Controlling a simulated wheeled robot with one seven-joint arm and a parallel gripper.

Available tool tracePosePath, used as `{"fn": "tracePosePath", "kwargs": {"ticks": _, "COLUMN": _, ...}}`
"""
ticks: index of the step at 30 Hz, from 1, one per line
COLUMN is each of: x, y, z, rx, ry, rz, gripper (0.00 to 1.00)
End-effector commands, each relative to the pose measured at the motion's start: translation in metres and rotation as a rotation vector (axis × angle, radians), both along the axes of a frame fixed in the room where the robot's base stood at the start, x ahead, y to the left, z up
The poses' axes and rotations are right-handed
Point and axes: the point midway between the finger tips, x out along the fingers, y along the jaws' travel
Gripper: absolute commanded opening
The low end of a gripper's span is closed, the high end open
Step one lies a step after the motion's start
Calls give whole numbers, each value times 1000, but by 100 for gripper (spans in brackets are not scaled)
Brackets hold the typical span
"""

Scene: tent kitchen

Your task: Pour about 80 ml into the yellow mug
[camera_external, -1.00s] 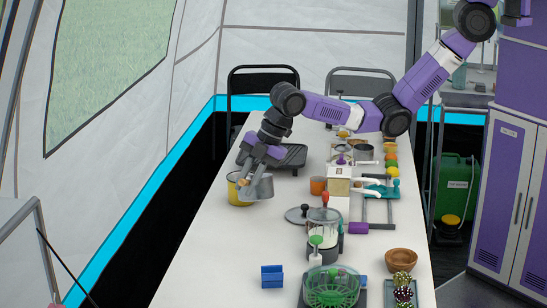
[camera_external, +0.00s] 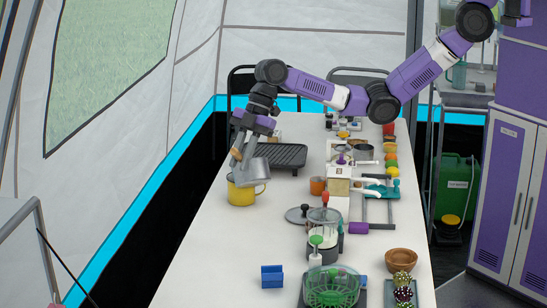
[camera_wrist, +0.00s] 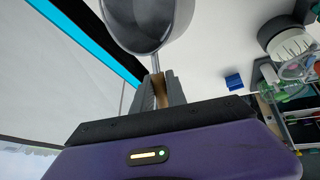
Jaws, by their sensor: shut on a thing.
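The yellow mug (camera_external: 241,194) stands upright on the table's left side, its handle toward the right. My gripper (camera_external: 239,154) is shut on the handle of a grey metal pan (camera_external: 252,174). The pan is tilted just above the mug and hides part of its rim. In the wrist view the pan (camera_wrist: 148,22) is cut off at the top edge, and my gripper (camera_wrist: 158,88) closes on its handle. I cannot see liquid in the pan or mug, nor any stream between them.
A dark grill tray (camera_external: 278,156) lies behind the mug. The white table (camera_external: 215,260) is bare in front of the mug.

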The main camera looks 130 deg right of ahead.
Motion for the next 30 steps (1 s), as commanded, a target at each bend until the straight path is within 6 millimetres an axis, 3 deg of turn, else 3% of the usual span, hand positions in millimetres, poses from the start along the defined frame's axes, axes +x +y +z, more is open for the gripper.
{"fn": "tracePosePath", "kwargs": {"ticks": 21, "x": -6, "y": -24, "z": 23, "rx": 174, "ry": -52, "rz": -1, "gripper": 0}}
{"fn": "tracePosePath", "kwargs": {"ticks": 30, "x": -8, "y": -30, "z": 23, "rx": 245, "ry": -72, "rz": 1, "gripper": 0}}
